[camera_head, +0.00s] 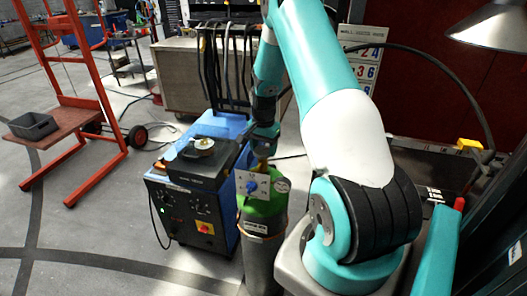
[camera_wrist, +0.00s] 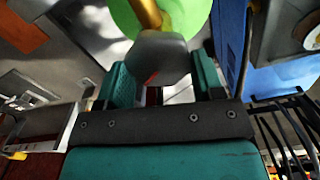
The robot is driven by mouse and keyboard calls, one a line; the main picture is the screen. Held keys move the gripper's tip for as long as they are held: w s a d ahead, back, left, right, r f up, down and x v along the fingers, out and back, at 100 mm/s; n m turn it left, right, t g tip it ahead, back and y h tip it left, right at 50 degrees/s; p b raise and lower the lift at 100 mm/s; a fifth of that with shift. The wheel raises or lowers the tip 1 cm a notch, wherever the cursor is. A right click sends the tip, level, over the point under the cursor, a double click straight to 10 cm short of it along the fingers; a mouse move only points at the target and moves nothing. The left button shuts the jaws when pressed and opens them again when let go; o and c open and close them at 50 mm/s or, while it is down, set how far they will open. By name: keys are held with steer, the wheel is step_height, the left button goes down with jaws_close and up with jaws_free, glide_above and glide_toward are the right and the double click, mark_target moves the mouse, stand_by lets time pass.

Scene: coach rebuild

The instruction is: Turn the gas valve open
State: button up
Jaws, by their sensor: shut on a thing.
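The gas cylinder (camera_head: 262,250) stands upright, grey with a green shoulder, beside the blue machine. In the wrist view its green shoulder (camera_wrist: 190,14) shows at the top, with a brass valve stem (camera_wrist: 150,13) in front of it. A grey block-like valve handle (camera_wrist: 158,52) sits at the end of the stem. My gripper (camera_wrist: 162,82) has its teal fingers on either side of this handle and is shut on it. In the head view my gripper (camera_head: 264,146) is just above the cylinder, and the handle is hidden. A pale plate with a blue knob (camera_head: 252,187) shows in front of the cylinder top.
The blue machine (camera_head: 160,195) stands close at left, with a dark unit (camera_head: 203,162) on top. Dark cables (camera_head: 212,80) hang behind. An orange-red trolley (camera_head: 85,105) holding a grey bin (camera_head: 33,125) stands farther left. The floor between is mostly clear.

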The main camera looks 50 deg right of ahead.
mark_target(262, 149)
steer(key=n+b, duration=0.1)
steer(key=n, duration=0.4)
steer(key=shift+w+a+f+b, duration=0.1)
steer(key=shift+b, duration=0.3)
steer(key=shift+n+b, duration=0.5)
steer(key=shift+n, duration=1.9)
steer(key=o, duration=0.9)
step_height(262, 149, up, 18)
steer(key=b, duration=0.3)
steer(key=shift+f, duration=0.2)
